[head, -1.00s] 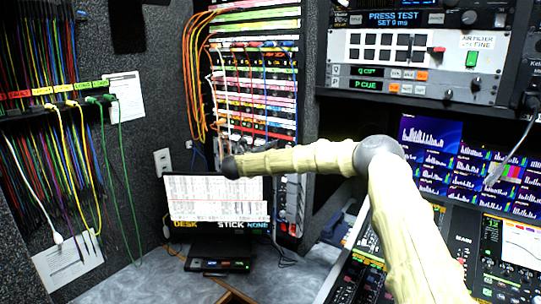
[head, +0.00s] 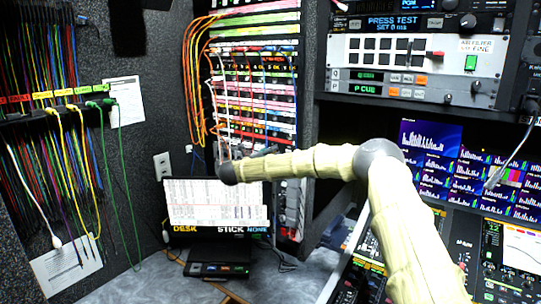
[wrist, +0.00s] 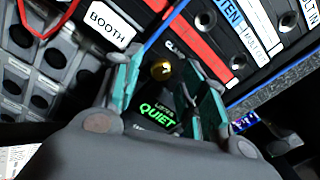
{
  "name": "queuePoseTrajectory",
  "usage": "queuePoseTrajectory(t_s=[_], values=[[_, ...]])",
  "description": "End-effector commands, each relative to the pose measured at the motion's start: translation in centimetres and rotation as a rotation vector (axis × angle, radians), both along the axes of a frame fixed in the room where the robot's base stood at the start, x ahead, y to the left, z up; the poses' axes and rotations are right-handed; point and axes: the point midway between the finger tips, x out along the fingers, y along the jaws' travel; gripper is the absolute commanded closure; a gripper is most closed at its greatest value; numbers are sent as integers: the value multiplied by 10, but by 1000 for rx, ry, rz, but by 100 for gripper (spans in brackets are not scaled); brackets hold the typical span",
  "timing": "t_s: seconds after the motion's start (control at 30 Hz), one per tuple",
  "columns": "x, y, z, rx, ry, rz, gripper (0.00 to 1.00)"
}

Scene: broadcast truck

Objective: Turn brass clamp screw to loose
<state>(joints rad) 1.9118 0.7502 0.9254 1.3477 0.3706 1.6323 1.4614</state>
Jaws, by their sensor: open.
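The brass clamp screw (wrist: 161,70) is a small round gold knob in the wrist view, on a dark panel near a partly hidden white label beginning "CLA". My gripper (wrist: 166,84) is open, with one teal-padded finger on each side of the screw. I see dark gaps beside the screw and cannot tell if either pad touches it. Green lettering reading "QUIET" (wrist: 158,115) shows between the fingers, nearer the palm. In the head view my arm reaches left to the cable rack; the screw cannot be made out there.
Red and blue labelled modules (wrist: 190,50) with round sockets lie close beyond the fingers. Grey socket blocks (wrist: 45,70) sit at left. In the head view, orange cables (head: 192,80) hang beside the rack, and a monitor (head: 215,205) stands below my wrist.

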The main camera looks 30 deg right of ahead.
Motion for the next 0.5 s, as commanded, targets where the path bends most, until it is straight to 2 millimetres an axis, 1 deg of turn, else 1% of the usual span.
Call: queuePoseTrajectory(t_s=[0.3,0.5], values=[[-21,51,0,1,1,3,58],[-33,80,-1,0,1,2,58]])
